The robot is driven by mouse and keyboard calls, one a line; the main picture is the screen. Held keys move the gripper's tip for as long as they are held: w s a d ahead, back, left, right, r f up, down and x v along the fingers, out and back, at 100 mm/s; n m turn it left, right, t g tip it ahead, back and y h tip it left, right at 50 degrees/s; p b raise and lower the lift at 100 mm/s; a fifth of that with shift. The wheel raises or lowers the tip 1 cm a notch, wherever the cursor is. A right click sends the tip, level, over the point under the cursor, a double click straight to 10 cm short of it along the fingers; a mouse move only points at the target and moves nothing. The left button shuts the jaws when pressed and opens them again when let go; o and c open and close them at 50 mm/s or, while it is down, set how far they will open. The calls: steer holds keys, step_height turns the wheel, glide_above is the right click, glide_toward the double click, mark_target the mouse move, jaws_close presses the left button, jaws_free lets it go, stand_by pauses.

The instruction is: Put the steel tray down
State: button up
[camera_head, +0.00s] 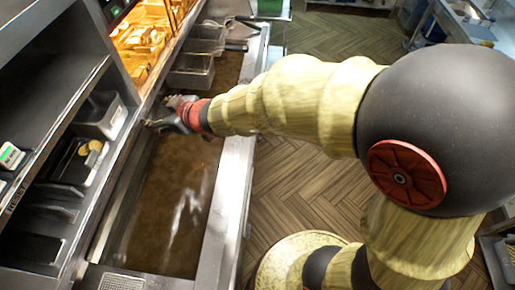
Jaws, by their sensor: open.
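My gripper (165,116) is open at the end of my outstretched arm, above the left edge of the long fryer vat (234,185). I see nothing held between its fingers, though they are small and dark here. A steel tray (104,122) with raised sides sits on the left shelf unit, left of my gripper and apart from it. A shallower tray (72,178) with round yellowish pieces lies just in front of it. I cannot tell for sure which of these is the steel tray of the task.
Wire fry baskets (190,72) hang in the vat beyond my gripper. Lit yellow food (140,42) fills a bay at the back left. Dark brown oil (165,205) lies open below the arm. The wooden floor (300,190) to the right is clear.

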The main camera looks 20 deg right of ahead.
steer(key=s+d+r+m+h, duration=0.3)
steer(key=s+d, duration=0.1)
steer(key=d, duration=0.6)
steer(key=s+d+r+m+h, duration=0.3)
steer(key=s+d+h, duration=0.1)
steer(key=d, duration=0.7)
steer(key=s+d+m+g, duration=0.1)
steer(key=s+d+g, duration=0.1)
steer(key=s, duration=0.8)
steer(key=s+d+f+m+g, duration=0.1)
steer(key=s+d+m+g, duration=0.1)
steer(key=s, duration=0.8)
steer(key=shift+g, duration=0.3)
steer(key=shift+s+d+f, duration=0.1)
steer(key=shift+f, duration=0.1)
step_height(320, 180, down, 22)
steer(key=b, duration=2.2)
